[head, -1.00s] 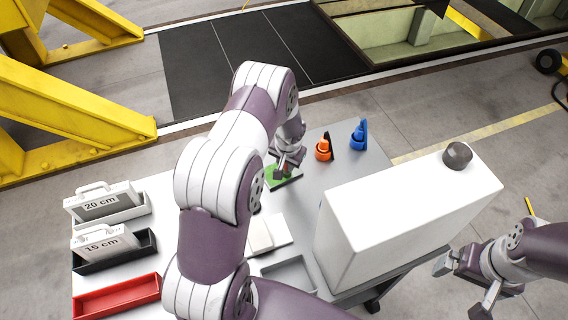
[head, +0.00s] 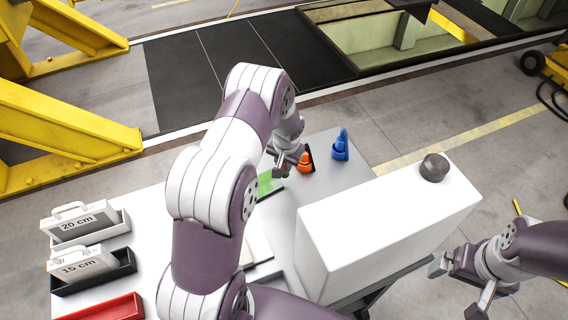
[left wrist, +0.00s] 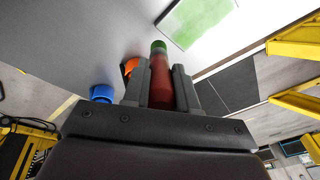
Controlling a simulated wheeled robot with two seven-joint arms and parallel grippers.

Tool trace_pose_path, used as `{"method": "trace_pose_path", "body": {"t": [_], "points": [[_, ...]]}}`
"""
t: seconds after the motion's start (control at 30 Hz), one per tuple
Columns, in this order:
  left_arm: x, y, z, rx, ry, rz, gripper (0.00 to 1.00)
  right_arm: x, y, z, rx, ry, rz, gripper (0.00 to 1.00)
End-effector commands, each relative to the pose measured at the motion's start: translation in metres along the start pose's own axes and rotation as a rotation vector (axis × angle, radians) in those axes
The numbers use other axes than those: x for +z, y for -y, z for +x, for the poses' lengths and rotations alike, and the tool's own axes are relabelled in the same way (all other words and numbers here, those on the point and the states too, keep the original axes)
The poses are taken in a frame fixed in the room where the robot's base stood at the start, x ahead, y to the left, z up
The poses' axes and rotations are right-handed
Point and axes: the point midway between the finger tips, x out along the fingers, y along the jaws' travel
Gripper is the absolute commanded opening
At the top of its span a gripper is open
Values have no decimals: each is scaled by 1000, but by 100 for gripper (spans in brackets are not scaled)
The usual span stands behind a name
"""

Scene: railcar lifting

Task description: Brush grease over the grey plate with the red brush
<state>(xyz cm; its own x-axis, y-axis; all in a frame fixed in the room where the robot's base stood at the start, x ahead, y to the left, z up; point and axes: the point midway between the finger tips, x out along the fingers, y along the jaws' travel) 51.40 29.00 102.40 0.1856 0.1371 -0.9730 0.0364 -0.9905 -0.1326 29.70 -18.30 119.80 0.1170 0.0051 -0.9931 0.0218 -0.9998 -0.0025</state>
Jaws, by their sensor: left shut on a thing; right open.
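My left gripper (head: 289,165) is shut on the red brush (left wrist: 160,80), whose tip is green. In the left wrist view the brush stands between the two fingers (left wrist: 160,88). A flat pale-edged plate with a green surface (left wrist: 196,18) lies beyond the brush tip, apart from it in that picture. In the head view its green surface (head: 268,184) is partly hidden by my left arm. I cannot tell whether this is the grey plate under grease. My right gripper (head: 462,284) is open and empty, right of the white box.
An orange holder (head: 306,161) and a blue holder (head: 340,146) stand near the table's far edge. A large white box (head: 385,225) fills the table's right. Blocks marked 20 cm (head: 82,224) and 15 cm (head: 82,265) sit in trays at left, behind a red tray (head: 105,309).

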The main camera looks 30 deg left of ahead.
Motion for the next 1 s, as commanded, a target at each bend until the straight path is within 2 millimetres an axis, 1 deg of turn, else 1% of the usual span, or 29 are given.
{"method": "trace_pose_path", "body": {"t": [0.03,0.5,0.63,1.0], "points": [[-3,1,-8,0,-3,0,0,-1,0,-7,0,0,0,100],[-15,2,-48,0,-3,0,0,-4,0,-32,0,0,0,100],[-16,2,-51,0,-3,1,0,-4,0,-34,0,0,0,100],[-16,2,-50,0,-3,1,0,-4,0,-33,0,0,0,100]]}}
